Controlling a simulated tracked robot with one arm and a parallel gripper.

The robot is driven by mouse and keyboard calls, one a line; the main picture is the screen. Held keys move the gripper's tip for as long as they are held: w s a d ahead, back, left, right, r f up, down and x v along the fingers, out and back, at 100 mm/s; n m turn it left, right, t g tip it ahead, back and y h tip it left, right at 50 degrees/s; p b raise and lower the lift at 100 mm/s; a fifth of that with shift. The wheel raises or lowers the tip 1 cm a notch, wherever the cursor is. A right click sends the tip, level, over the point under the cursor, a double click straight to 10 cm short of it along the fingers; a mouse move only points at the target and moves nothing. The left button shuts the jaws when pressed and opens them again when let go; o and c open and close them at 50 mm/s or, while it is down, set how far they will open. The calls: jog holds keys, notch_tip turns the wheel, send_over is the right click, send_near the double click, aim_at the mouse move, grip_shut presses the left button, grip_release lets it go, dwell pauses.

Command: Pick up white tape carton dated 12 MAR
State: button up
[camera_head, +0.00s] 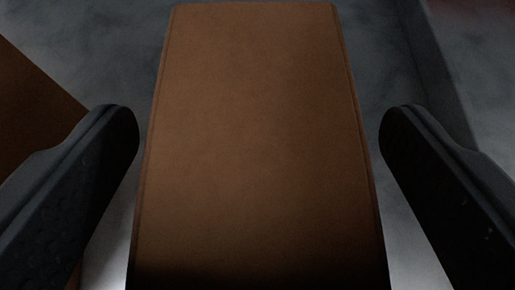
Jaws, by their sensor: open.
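A plain brown box-like thing (255,140) fills the middle of the view, with no label, date or white surface showing on it. No white tape carton dated 12 MAR can be made out. My gripper (259,130) is open. One dark finger is to the left of the brown box and the other is to the right, with a gap on each side. The near end of the brown box runs out of the bottom of the view and is in shadow.
Another brown surface (28,115) shows at the left edge, partly behind the left finger. A grey mottled surface (390,50) lies around the box. A darker strip or edge (432,70) runs down at the upper right.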

jog(key=c, duration=1.4)
jog(key=shift+r, duration=0.1)
